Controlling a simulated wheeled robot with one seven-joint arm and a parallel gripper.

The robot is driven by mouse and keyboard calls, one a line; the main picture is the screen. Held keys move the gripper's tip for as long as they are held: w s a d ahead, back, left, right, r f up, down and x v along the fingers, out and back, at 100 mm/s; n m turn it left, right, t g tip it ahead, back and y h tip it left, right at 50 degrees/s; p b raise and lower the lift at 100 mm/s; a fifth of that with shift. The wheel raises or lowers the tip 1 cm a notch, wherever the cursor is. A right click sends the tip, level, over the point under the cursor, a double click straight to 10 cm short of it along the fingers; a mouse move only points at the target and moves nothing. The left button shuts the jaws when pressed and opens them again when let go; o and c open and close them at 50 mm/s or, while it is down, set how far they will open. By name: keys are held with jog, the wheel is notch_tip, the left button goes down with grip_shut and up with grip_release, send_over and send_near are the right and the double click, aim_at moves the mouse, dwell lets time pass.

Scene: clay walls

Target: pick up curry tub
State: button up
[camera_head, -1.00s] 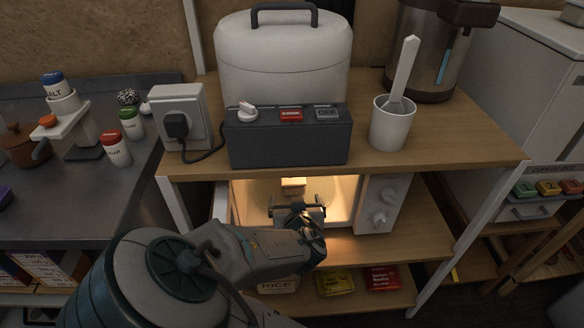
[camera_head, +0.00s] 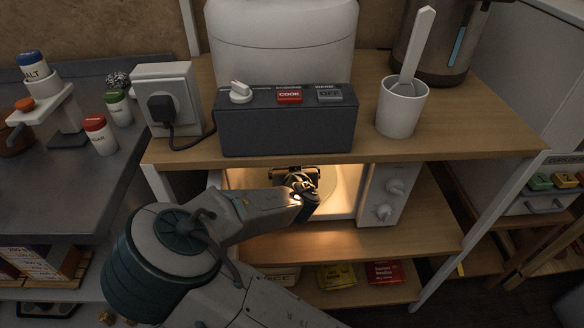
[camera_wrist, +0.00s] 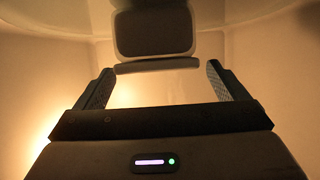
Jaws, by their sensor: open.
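The curry tub (camera_wrist: 153,30) appears in the wrist view as a dark, backlit box with rounded corners and a pale rim, ahead of my gripper. My gripper (camera_wrist: 158,78) is open, its two fingers spread wide to the left and right, with nothing between the tips. The tub lies just beyond the fingertips, roughly centred between them. In the head view my gripper (camera_head: 295,172) reaches into the lit microwave (camera_head: 385,195); the arm hides most of the opening, and I cannot make out the tub there.
The wooden shelf (camera_head: 440,120) is close above my arm. It holds a dark control box (camera_head: 285,130), a white rice cooker (camera_head: 280,40), a white cup (camera_head: 402,108) and an urn (camera_head: 440,45). The microwave's walls enclose my gripper on the sides. Packets (camera_head: 383,272) lie on the lower shelf.

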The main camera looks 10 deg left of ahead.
jog(key=x, duration=0.3)
jog(key=shift+w+f+b, duration=0.15)
jog(key=shift+w+b, duration=0.05)
jog(key=shift+b, duration=0.15)
jog(key=c, duration=1.4)
jog(key=shift+o, duration=0.2)
